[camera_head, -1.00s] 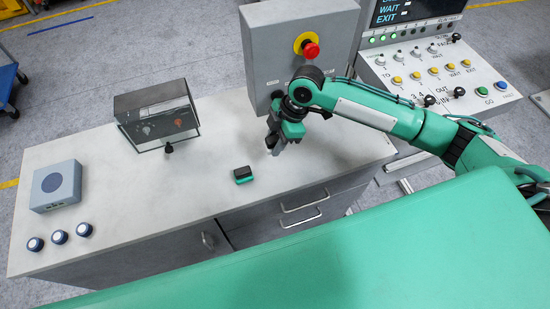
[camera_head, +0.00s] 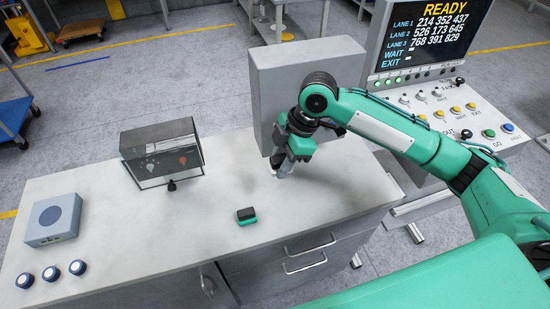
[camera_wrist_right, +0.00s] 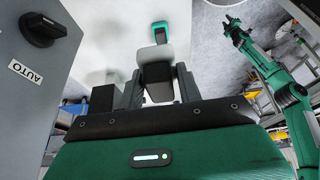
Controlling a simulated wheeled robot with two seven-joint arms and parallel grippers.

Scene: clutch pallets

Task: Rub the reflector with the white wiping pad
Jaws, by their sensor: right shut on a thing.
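My right gripper (camera_head: 284,166) points down over the counter in front of the grey cabinet. In the right wrist view it is shut on a pale block (camera_wrist_right: 155,56), which looks like the white wiping pad. In the head view only a small pale bit shows under the fingers, and I cannot tell whether it touches the counter. I cannot tell for certain which thing is the reflector. A dark box with a clear front (camera_head: 160,150) stands tilted on a stand, apart from the gripper. My left gripper is not in the head view.
A green and black block (camera_head: 246,215) lies on the counter (camera_head: 120,210), left of the gripper. A blue-grey box (camera_head: 53,219) and three round knobs (camera_head: 51,274) are at the left. The grey cabinet (camera_head: 285,75) stands close behind the gripper. A control console (camera_head: 465,110) is right.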

